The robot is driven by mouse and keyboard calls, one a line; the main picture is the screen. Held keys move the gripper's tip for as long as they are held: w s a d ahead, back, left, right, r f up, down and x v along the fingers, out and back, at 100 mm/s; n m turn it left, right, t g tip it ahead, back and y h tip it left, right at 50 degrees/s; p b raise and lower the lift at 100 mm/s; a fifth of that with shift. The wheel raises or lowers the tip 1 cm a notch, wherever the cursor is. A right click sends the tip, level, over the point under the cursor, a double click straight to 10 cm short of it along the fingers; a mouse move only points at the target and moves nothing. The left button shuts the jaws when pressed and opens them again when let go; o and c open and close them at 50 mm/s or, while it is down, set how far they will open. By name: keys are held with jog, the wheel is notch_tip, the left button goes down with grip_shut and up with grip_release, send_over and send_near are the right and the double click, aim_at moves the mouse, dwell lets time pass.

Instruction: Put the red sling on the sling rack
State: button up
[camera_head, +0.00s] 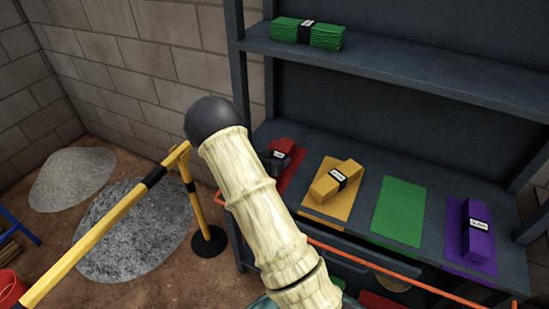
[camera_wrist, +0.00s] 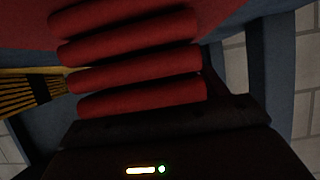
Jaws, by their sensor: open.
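The red sling (camera_wrist: 130,66) fills the upper middle of the wrist view as several thick red folds, very close to the camera. In the head view the red sling (camera_head: 283,145) is at the left end of the lower shelf, over a red patch (camera_head: 292,172), partly hidden by my arm. My gripper (camera_wrist: 165,128) shows as a dark body right below the folds; its fingertips are not clear. It is open, at the sling, and I cannot tell whether it touches. The sling rack (camera_head: 460,165) is dark grey, with coloured patches on its lower shelf.
A yellow sling (camera_head: 335,182) lies on a yellow patch and a purple sling (camera_head: 478,232) on a purple patch. The green patch (camera_head: 399,211) is bare. A green sling (camera_head: 308,33) lies on the upper shelf. A yellow barrier (camera_head: 112,222) and gravel heaps (camera_head: 135,235) are at left.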

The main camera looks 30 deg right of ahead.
jog(key=v, duration=1.2)
jog(key=s+a+r+n+g+y, duration=0.1)
jog(key=s+a+r+n+y, duration=0.3)
jog(key=s+a+n+y, duration=0.4)
jog(key=s+a+r+n+g+y, duration=0.1)
jog(key=s+r+n+g+y, duration=0.1)
jog(key=s, duration=1)
jog(key=shift+s+r+n+g, duration=0.35)
jog(key=shift+r+g, duration=0.2)
jog(key=shift+g, duration=0.55)
